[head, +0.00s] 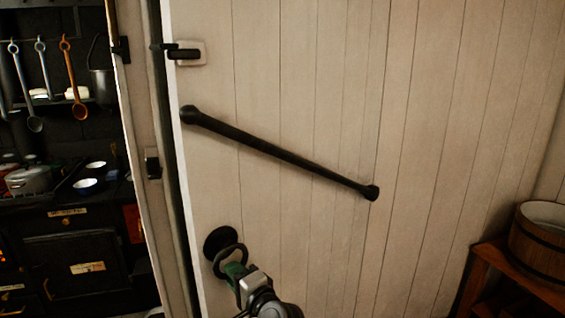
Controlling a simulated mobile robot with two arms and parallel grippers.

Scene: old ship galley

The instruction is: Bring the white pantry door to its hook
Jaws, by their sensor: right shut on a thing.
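The white pantry door (330,90) of upright planks fills the middle of the head view. A dark gap runs along its left edge beside the frame, so it looks not fully shut. A black ring handle (228,251) sits on a round black plate low at the door's left edge. My right gripper (236,270) is shut on this ring; its fingertips are partly hidden by the gripper body. A black bar (280,153) slants across the door. A black latch piece on a pale plate (190,53) is near the upper left edge. I cannot make out a hook for certain. My left gripper is out of view.
The pale door post (140,130) stands left of the door, with a black catch (152,163) on it. Beyond it are a dark stove (75,240), pots and hanging ladles (74,90). A wooden tub (540,240) stands on a wooden bench (510,275) at lower right.

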